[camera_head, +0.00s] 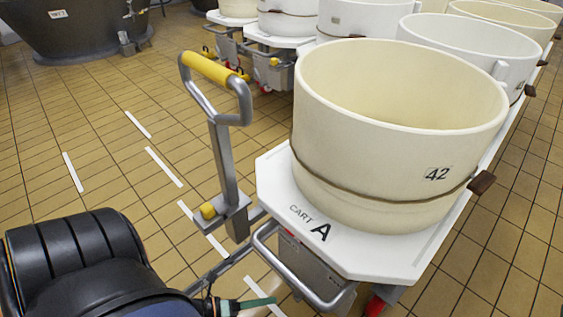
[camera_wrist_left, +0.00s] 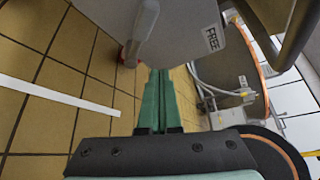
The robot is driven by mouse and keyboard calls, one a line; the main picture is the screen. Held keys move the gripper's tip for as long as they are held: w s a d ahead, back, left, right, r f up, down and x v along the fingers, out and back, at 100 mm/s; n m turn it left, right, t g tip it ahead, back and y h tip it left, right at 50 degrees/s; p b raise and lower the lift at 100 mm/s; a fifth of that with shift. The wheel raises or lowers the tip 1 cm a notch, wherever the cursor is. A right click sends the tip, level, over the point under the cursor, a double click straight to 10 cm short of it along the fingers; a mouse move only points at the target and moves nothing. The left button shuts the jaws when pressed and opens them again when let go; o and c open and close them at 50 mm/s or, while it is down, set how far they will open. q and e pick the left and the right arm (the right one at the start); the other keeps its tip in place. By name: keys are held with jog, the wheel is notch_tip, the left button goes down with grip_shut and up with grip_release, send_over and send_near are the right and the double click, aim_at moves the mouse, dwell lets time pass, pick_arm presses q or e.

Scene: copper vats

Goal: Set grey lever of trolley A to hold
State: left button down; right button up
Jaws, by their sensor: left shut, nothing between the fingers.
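Trolley A (camera_head: 385,262) is a white cart marked "CART A", with a cream vat (camera_head: 370,120) numbered 42 on top. My left gripper (camera_head: 270,301) shows at the bottom of the head view as a green fingertip, low beside the front of the cart. In the left wrist view its green fingers (camera_wrist_left: 160,74) are shut and empty. A pale grey rounded bar (camera_wrist_left: 144,28), apparently the lever, stands just beyond and left of the fingertips, apart from them. The label "FREE" (camera_wrist_left: 211,38) is on the grey panel to its right. I cannot make out the lever in the head view.
A grey handle with a yellow grip (camera_head: 208,68) rises at the front of the cart. A bent grey tube (camera_head: 290,277) runs below the platform edge. More carts with vats stand behind and right. The tiled floor (camera_head: 80,130) at left is clear.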

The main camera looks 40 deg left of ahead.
pick_arm(q)
jog(key=shift+s+a+f, duration=0.2)
jog(key=shift+s+a, duration=0.15)
jog(key=shift+s, duration=0.3)
jog(key=shift+s+a+f, duration=0.2)
jog(key=shift+s+a, duration=0.1)
jog(key=shift+s, duration=0.35)
